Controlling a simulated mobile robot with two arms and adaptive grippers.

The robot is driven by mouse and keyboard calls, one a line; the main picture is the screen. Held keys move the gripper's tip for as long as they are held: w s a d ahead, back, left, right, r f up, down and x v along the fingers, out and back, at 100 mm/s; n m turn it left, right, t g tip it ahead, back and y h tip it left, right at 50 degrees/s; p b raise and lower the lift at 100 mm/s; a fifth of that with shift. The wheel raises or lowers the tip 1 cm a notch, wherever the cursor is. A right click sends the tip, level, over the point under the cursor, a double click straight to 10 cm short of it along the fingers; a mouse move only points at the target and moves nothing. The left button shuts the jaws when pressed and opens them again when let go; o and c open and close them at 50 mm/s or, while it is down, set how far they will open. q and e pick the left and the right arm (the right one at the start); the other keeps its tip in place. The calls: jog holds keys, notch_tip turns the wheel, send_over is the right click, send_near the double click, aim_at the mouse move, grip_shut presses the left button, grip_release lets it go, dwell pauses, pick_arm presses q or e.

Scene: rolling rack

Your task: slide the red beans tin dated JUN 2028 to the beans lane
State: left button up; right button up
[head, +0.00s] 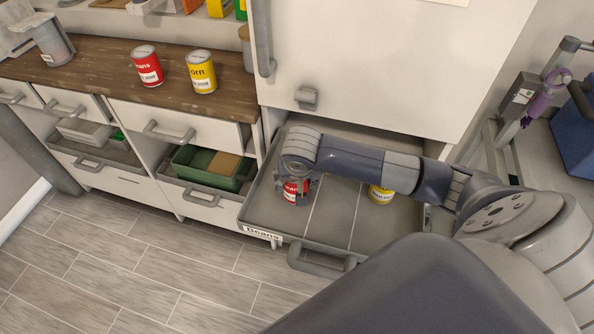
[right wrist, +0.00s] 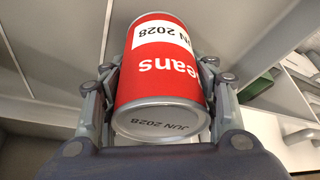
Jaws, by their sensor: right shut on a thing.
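The red beans tin (head: 291,194) is in the left lane of a pulled-out grey drawer (head: 336,222), behind the front label "Beans" (head: 262,231). My right gripper (head: 297,184) is shut on it and hides part of it. In the right wrist view the tin (right wrist: 157,75) sits between both fingers (right wrist: 158,95), with "JUN 2028" on its end and its label. I cannot tell whether its base touches the drawer floor. My left gripper is not in view.
A yellow tin (head: 380,194) stands in the drawer further right, partly behind my right arm. Thin dividers split the drawer. Another red beans tin (head: 147,66) and a yellow corn tin (head: 201,71) stand on the wooden counter (head: 105,70). A green bin (head: 207,168) sits in a lower drawer.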

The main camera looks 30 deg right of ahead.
jog(key=shift+s+a, duration=1.25)
jog(key=shift+a, duration=0.2)
jog(key=shift+s+a, duration=1.25)
jog(key=shift+a, duration=0.2)
jog(key=o, duration=1.5)
jog(key=shift+c, duration=0.2)
jog(key=shift+r, duration=0.35)
jog(key=v, duration=1.1)
